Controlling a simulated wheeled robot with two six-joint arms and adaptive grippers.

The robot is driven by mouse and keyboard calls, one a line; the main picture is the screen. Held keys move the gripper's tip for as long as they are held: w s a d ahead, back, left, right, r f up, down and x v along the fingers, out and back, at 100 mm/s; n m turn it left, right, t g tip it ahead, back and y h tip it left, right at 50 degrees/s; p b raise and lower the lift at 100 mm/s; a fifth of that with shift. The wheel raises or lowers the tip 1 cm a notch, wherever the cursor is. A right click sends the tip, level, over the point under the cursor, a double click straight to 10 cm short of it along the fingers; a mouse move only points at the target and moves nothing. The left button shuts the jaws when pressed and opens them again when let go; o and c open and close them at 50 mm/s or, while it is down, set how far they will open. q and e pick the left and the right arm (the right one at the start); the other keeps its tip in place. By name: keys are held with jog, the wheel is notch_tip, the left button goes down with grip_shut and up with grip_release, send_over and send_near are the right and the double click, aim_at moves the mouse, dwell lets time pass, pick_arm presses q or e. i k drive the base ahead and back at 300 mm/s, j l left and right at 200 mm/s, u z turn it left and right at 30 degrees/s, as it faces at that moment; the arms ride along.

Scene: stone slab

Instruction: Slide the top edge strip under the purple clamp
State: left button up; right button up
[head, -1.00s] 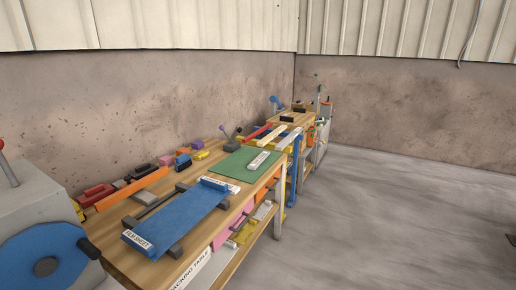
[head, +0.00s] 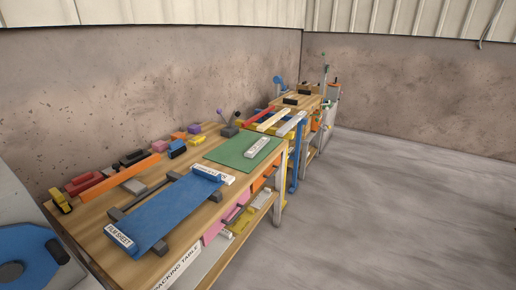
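A blue film sheet (head: 165,212) lies on the wooden packing table (head: 95,225). A white label strip marked "film sheet" (head: 119,236) is at its near end. A blue bar with a white edge (head: 207,173) crosses its far end; I cannot tell whether this is the top edge strip. A small purple block (head: 194,129) sits at the back of the table, and a dark stand with purple-tipped levers (head: 229,126) is to its right. I cannot tell which, if either, is the purple clamp. Neither of my grippers is in view.
A green mat (head: 243,150) with a pale block (head: 257,147) lies right of the sheet. An orange bar (head: 120,176) and several clamps line the back. A machine with a blue wheel (head: 38,258) stands at lower left. The floor (head: 370,210) at right is clear.

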aim_at(259, 145)
jog(key=i+l, duration=0.2)
jog(key=l, duration=0.15)
jog(key=i+l+u, duration=0.1)
jog(key=i+l, duration=0.3)
jog(key=l, duration=0.25)
jog(key=i+l, duration=0.2)
jog(key=l, duration=0.15)
jog(key=i+l+u, duration=0.1)
jog(key=l, duration=0.25)
jog(key=i+l, duration=0.25)
jog(key=l, duration=0.15)
jog(key=i+l, duration=0.2)
jog(key=l, duration=0.15)
jog(key=u, duration=0.05)
